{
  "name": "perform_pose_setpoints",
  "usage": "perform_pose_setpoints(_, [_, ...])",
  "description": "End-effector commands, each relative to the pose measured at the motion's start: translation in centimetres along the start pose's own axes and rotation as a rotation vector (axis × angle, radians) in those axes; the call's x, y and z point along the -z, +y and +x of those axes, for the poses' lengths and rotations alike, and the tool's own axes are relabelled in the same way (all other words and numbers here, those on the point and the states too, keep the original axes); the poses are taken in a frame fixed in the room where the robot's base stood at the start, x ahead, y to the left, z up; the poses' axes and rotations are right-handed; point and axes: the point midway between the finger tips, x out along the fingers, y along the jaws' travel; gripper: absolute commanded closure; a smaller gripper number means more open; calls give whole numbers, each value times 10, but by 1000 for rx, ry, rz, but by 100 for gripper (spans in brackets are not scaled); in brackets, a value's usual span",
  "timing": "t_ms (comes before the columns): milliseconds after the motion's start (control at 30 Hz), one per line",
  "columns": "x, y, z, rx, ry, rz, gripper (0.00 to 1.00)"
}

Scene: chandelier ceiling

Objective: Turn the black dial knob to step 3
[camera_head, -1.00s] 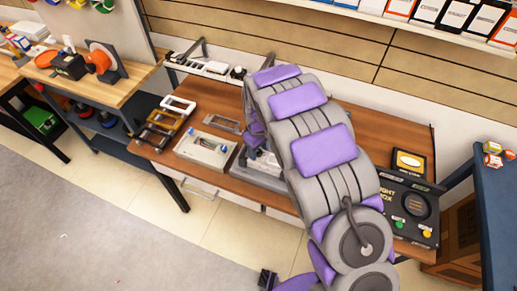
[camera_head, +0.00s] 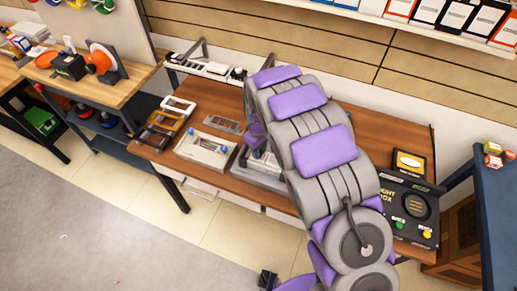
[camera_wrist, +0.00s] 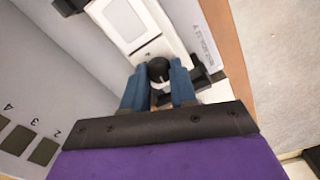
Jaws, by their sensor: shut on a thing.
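The black dial knob (camera_wrist: 158,69) shows in the wrist view, at the end of a white device (camera_wrist: 135,22). My gripper (camera_wrist: 157,86) is shut on the knob, with one blue finger on each side of it. Numbers 2, 3 and 4 with dark squares stand on a grey panel (camera_wrist: 42,150) at the lower left of the wrist view. The knob's pointer is not clear, so I cannot tell its step. In the head view my arm covers the knob and fingertips; part of the grey-white device (camera_head: 258,172) shows beside the arm.
A white box (camera_head: 205,150) with small parts lies left of the device on the wooden table (camera_head: 215,107). Several frames (camera_head: 165,122) lie at the table's left. A black light box (camera_head: 412,215) stands at the right. A blue-grey table (camera_head: 495,215) is at the far right.

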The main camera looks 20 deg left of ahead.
Motion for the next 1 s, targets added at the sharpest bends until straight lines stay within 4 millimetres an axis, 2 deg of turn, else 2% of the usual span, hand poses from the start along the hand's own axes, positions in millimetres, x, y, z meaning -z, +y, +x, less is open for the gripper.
perform_pose_setpoints(367, [0, 1, -2, -1, 1, 155, 100])
perform_pose_setpoints(1000, [-1, 0, 0, 0, -3, 749, 100])
